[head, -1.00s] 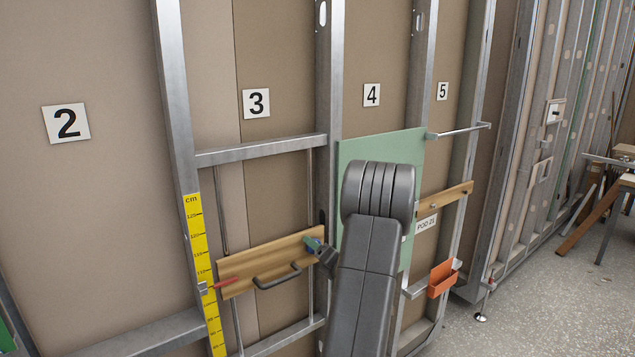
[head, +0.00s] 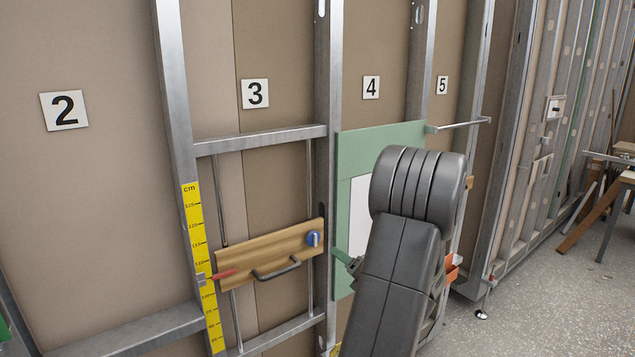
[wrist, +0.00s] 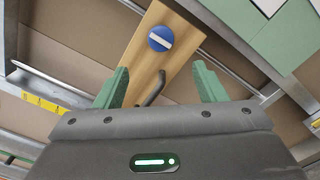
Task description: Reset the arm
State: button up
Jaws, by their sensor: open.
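My gripper (wrist: 158,88) is open and empty in the wrist view, its two green fingers spread apart. In the head view only a small part of my gripper (head: 345,262) shows, beside my dark arm at the green panel's left edge. A wooden board (head: 240,262) with a black handle (head: 276,271) and a blue round knob (head: 313,239) is fixed in bay 3. In the wrist view the board (wrist: 172,50) lies ahead of the fingers, and the blue knob (wrist: 160,38) shows a white bar. The fingers are apart from the knob.
A green panel (head: 375,140) with a white area stands in bay 4. A metal bar (head: 460,125) sticks out at bay 5. An orange holder (head: 452,268) is partly hidden by my arm. A yellow ruler (head: 202,262) and a red lever (head: 224,273) are at the left. Open floor (head: 540,300) lies right.

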aim_at(316, 241)
jog(key=x, duration=0.4)
jog(key=p+x, duration=0.1)
jog(key=x, duration=0.8)
jog(key=shift+f+p, duration=0.3)
jog(key=n+b, duration=0.2)
jog(key=n, duration=0.1)
jog(key=shift+s, duration=0.15)
jog(key=n+b, duration=0.5)
jog(key=n, duration=0.2)
jog(key=n+b, duration=0.2)
jog(key=n, duration=0.1)
jog(key=shift+r+n, duration=0.1)
jog(key=shift+n, duration=0.3)
jog(key=n+b, duration=0.1)
jog(key=n, duration=0.2)
jog(key=shift+n, duration=0.3)
jog(key=shift+r+n, duration=0.1)
jog(key=shift+n, duration=0.2)
jog(key=shift+r, duration=0.1)
